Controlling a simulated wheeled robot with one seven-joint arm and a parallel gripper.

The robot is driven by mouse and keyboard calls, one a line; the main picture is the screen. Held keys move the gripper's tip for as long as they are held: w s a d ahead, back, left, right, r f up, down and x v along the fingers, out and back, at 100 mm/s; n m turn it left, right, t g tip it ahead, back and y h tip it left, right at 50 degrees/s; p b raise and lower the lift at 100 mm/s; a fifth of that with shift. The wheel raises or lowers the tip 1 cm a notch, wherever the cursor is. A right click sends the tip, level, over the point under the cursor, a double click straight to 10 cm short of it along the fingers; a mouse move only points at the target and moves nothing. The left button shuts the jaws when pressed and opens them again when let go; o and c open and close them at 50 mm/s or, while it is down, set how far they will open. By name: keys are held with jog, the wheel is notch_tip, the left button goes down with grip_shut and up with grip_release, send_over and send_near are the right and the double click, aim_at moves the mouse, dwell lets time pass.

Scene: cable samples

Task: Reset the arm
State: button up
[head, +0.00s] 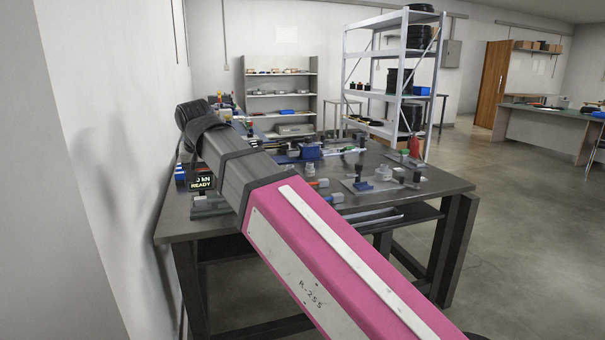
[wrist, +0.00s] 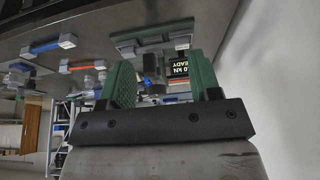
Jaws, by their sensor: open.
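My gripper (wrist: 161,66) shows in the wrist view with its two green ribbed fingers spread apart. Nothing is held between them. Behind the gap, apart from the fingers, are a dark clamp-like part and a small display (wrist: 181,66) reading "kN READY". The wrist view is upside down. In the head view my pink and grey arm reaches from the lower right up to the left, over the left part of the dark workbench (head: 440,184). The fingers cannot be made out in the head view.
A white wall (head: 95,150) stands close on the left. The bench holds a blue box (head: 310,151), a plate with several small fixtures (head: 383,183), and the display (head: 202,183). A metal shelf rack (head: 385,75) stands behind. Floor (head: 520,240) on the right is clear.

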jog(key=w+d+f+m+g+h, duration=0.1)
jog(key=w+d+f, duration=0.4)
jog(key=d+f, duration=0.7)
jog(key=w+d+f+g+h, duration=0.1)
jog(key=w+d+f, duration=0.5)
jog(key=d+f, duration=0.55)
jog(key=s+d+f+m+g, duration=0.1)
jog(key=s+d+f, duration=0.2)
jog(key=d+f, duration=0.8)
jog(key=s+d+f+m+g, duration=0.1)
jog(key=s+d+f, duration=0.3)
jog(key=d+f, duration=0.6)
jog(key=shift+s+d+f+y, duration=0.15)
jog(key=shift+d+f+y, duration=0.2)
jog(key=shift+f, duration=0.55)
